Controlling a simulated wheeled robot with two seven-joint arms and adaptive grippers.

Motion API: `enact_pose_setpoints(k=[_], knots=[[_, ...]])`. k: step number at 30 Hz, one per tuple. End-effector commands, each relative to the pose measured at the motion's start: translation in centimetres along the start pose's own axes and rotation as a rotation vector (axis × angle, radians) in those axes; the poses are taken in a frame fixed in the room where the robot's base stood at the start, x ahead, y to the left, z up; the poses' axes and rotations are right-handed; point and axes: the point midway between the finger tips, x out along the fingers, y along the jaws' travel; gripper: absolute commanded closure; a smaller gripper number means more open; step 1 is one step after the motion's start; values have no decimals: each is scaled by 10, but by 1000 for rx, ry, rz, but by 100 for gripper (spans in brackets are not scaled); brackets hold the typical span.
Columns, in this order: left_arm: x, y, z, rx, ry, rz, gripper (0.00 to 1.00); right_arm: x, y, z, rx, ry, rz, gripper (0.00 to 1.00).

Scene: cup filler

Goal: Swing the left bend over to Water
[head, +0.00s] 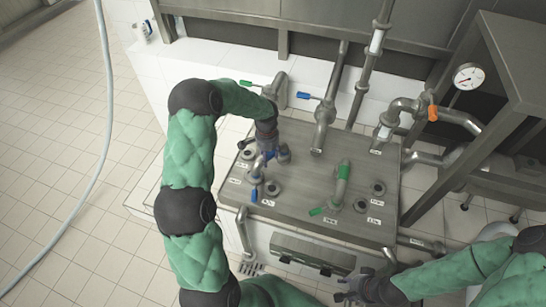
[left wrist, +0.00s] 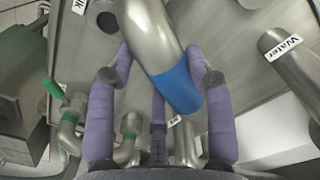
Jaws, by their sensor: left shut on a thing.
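The left bend is a curved steel pipe with a blue band (left wrist: 178,88); it fills the middle of the left wrist view. My left gripper (left wrist: 165,75) is shut on it, with purple fingers on both sides of the pipe near the band. In the head view my left gripper (head: 268,156) is over the left part of the steel panel (head: 310,180) and hides much of the bend. A steel pipe labelled Water (left wrist: 284,47) stands to the right in the left wrist view, apart from the bend. My right gripper (head: 358,288) is empty at the bottom, its fingers spread.
Upright pipes (head: 323,125) rise behind the panel. A pressure gauge (head: 468,77) and metal frame are at the right. A hose (head: 105,110) hangs at the left.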

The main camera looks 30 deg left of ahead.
Motion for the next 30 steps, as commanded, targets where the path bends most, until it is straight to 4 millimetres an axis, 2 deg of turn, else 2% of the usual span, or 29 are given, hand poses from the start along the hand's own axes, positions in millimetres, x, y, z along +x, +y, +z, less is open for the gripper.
enact_pose_setpoints(k=[12, 28, 29, 30], knots=[[0, -20, 1, 187, -6, 1, 100, -6, -2, 0, 0, 0, 0, 60], [0, -23, 0, 213, -6, 0, 100, -6, -2, 0, 0, 0, 0, 60], [0, -23, 0, 213, -6, 0, 42, -6, -2, 0, 0, 0, 0, 60], [0, -23, 0, 213, -6, 0, 31, -6, -2, 0, 0, 0, 0, 60]])
